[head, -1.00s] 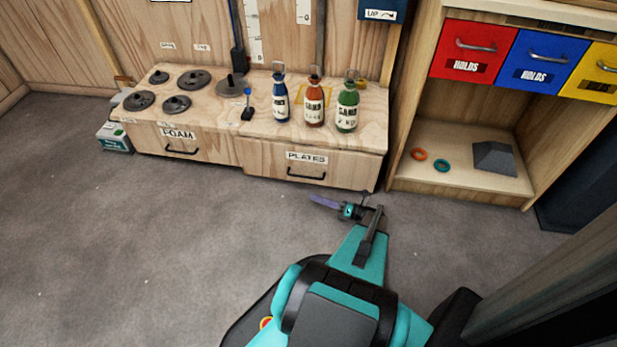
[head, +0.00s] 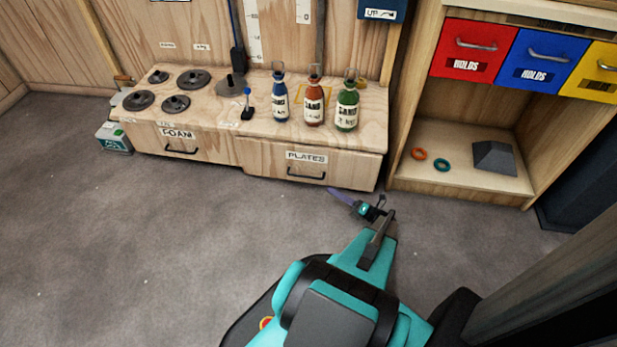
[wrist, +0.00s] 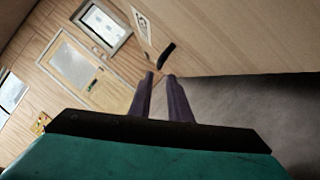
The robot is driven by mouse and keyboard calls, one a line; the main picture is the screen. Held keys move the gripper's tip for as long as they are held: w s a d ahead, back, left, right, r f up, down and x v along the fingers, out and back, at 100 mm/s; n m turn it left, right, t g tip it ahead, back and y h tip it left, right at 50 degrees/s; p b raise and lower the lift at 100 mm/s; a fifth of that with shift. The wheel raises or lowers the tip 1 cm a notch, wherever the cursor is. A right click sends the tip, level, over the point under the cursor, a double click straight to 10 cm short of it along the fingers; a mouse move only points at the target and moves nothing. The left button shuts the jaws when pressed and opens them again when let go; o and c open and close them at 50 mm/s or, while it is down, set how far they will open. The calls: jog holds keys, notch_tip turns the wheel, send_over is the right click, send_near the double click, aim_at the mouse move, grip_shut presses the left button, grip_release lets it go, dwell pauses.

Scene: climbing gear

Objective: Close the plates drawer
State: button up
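The plates drawer (head: 270,162) is the right-hand wooden drawer of the low bench, with a "PLATES" label and a dark bar handle (head: 306,175). Its front appears to stand slightly proud of the foam drawer beside it. My gripper (head: 334,191) is low over the floor, just in front of the drawer's lower right part, apart from the handle as far as I can tell. In the wrist view the two purple fingers (wrist: 159,76) have a narrow empty gap between them. The dark handle (wrist: 166,55) shows just beyond the fingertips, with the label (wrist: 142,22) above.
The foam drawer (head: 210,150) is to the left. Three sand bottles (head: 314,103) and several dark weight plates (head: 195,80) stand on the bench top. An open shelf unit (head: 465,190) with rings and a grey block is at right. Grey floor (head: 130,240) is clear at left.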

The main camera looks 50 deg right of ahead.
aim_at(308, 177)
jog(key=b+x, duration=0.4)
jog(key=x, duration=0.9)
grip_shut()
